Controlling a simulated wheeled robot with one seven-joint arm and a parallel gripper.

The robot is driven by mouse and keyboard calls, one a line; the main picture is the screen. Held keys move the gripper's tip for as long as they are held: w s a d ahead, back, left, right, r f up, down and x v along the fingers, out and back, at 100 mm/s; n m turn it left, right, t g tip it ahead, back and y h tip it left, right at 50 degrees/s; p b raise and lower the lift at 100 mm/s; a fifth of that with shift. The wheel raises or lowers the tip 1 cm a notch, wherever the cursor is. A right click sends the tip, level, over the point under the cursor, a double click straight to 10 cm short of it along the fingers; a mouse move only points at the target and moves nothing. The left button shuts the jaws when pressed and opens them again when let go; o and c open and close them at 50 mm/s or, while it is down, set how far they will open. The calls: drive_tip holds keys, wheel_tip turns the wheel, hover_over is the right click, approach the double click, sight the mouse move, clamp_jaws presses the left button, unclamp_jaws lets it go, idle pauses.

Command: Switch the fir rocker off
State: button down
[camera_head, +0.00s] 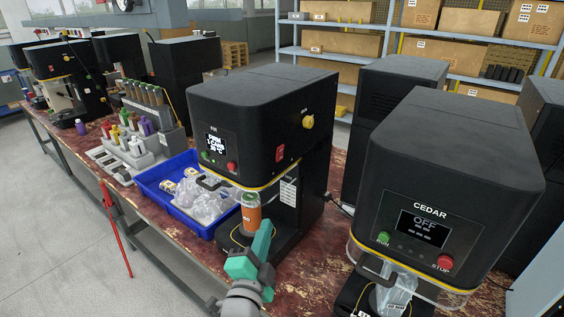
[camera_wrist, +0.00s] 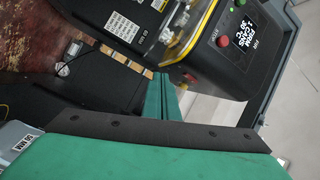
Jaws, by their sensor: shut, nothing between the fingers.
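The fir machine (camera_head: 262,115) is a black box-shaped unit in the middle of the head view, with a lit display (camera_head: 215,143). Its red rocker (camera_head: 280,153) is on the right side face, low down; which way it is tipped is too small to tell. In the wrist view the machine's display (camera_wrist: 243,20) is lit, and a small red part, apparently the rocker (camera_wrist: 190,78), shows beyond the fingers. My green gripper (camera_head: 264,230) is shut and empty, below and in front of the rocker, apart from it. The fingers also show in the wrist view (camera_wrist: 163,97).
A yellow knob (camera_head: 308,122) sits on the same side face. The cedar machine (camera_head: 445,185), reading OFF, stands close on the right. A blue tray (camera_head: 176,207) with clear bags is on the left.

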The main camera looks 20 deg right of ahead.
drive_tip(key=d+r+m+g+h, duration=0.2)
drive_tip(key=d+r+m+h, duration=0.1)
drive_tip(key=r+m, duration=0.5)
wheel_tip(320, 180, up, 4)
drive_tip(key=shift+w+d+f+m, duration=0.2)
drive_tip(key=shift+w+d+m, duration=0.1)
drive_tip(key=shift+w+d, duration=0.2)
